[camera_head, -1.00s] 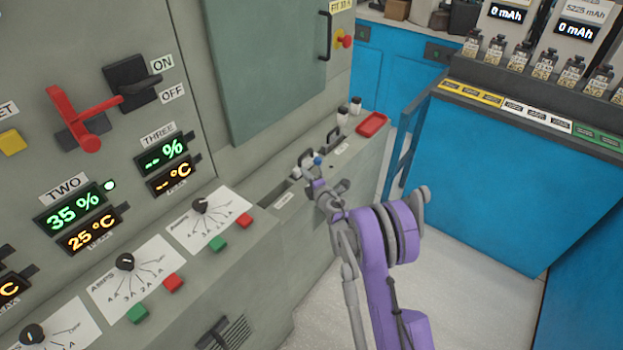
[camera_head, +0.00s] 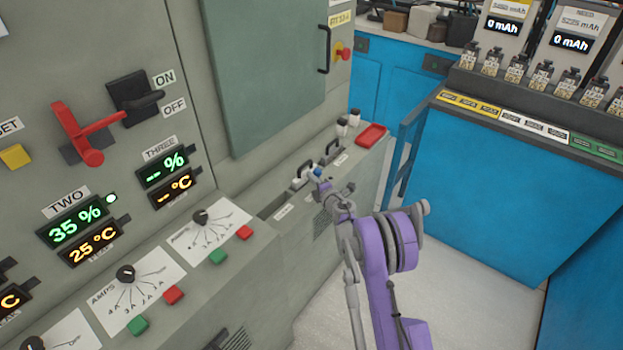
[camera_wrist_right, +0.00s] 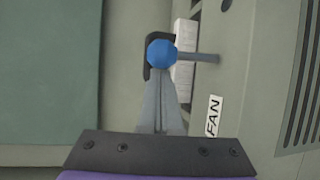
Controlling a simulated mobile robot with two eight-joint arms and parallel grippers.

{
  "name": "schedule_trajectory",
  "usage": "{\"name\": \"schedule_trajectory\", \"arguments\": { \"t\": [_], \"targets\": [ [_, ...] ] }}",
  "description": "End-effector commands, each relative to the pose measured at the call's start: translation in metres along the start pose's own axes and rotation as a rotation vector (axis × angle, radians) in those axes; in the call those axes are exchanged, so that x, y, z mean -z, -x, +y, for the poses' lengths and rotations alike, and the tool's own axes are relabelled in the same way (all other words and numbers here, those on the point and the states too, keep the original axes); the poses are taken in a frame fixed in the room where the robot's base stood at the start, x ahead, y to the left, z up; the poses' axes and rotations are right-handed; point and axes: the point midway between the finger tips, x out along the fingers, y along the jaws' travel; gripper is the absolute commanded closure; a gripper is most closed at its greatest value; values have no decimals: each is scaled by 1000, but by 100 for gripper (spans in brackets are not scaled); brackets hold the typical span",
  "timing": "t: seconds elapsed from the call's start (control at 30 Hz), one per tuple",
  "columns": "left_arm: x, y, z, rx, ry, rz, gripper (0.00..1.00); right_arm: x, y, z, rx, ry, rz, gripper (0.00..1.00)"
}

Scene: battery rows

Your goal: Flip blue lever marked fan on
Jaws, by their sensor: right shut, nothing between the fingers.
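The blue lever's round knob (camera_wrist_right: 161,53) shows in the right wrist view, with its grey shaft (camera_wrist_right: 205,57) running to the right. A label reading FAN (camera_wrist_right: 213,117) is on the panel beside it. My right gripper (camera_wrist_right: 162,80) is shut and empty, its fingertips at the knob; whether they touch cannot be told. In the head view the blue knob (camera_head: 317,172) is a small spot by my right gripper (camera_head: 318,178), on the ledge of the grey cabinet. My left gripper is not in view.
Dials and buttons fill the sloped panel at lower left. A red lever (camera_head: 82,135) is on the upright cabinet face. A blue bench (camera_head: 500,190) stands at right, with pale floor between.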

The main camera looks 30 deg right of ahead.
Motion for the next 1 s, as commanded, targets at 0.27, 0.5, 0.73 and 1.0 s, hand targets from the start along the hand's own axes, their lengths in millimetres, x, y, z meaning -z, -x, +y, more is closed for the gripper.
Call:
{"name": "schedule_trajectory", "arguments": {
  "t": [0.27,0.5,0.73,1.0],
  "targets": [
    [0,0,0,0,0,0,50,-1,3,0,-40,-20,-1,100],
    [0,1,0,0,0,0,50,-2,4,0,-65,-33,0,100],
    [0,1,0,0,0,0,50,-3,6,0,-95,-48,0,100],
    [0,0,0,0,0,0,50,-4,9,0,-135,-67,-1,100]
  ]
}}
